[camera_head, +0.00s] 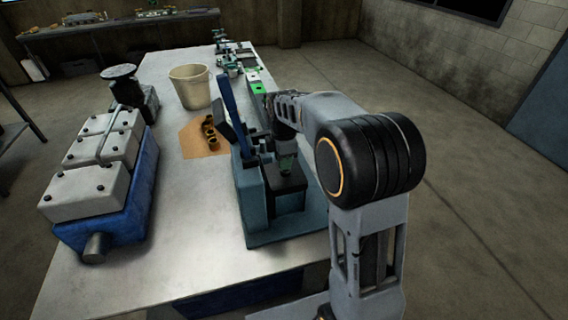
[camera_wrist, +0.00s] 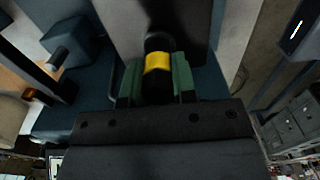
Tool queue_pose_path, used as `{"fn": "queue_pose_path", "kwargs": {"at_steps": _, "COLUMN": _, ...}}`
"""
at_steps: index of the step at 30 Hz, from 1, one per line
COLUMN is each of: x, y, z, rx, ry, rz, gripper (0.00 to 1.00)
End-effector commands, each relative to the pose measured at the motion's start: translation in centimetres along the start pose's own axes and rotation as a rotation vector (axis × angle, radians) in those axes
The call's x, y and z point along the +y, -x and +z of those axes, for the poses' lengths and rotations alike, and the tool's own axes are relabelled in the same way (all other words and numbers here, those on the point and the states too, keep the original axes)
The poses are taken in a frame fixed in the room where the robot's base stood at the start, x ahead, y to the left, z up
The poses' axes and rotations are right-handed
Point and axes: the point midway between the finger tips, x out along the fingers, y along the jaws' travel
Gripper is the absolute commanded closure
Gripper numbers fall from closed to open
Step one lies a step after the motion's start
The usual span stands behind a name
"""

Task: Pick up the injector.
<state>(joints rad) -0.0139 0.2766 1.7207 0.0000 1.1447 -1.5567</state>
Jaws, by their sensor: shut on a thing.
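The injector (camera_wrist: 158,63) shows in the wrist view as a dark cylinder with a yellow band. My gripper (camera_wrist: 156,82) is shut on it, with one green finger on each side. In the head view my gripper (camera_head: 287,163) points down over the black block of a teal bench fixture (camera_head: 258,232). The injector is hidden there behind my gripper and arm. I cannot tell whether its lower end still sits in the fixture.
The fixture has a tall blue lever (camera_head: 228,98) left of my arm. A blue engine with grey covers (camera_head: 95,165) lies at the left of the metal table (camera_head: 165,260). Brass sleeves (camera_head: 210,132) on a brown mat and a cream bucket (camera_head: 190,88) stand farther back.

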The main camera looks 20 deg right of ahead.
Motion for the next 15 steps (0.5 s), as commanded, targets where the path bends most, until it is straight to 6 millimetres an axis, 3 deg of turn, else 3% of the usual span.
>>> {"fn": "queue_pose_path", "kwargs": {"at_steps": 15, "x": 0.0, "y": 8.7, "z": 0.0, "rx": 0.000, "ry": 0.000, "rz": 0.005, "gripper": 1.00}}
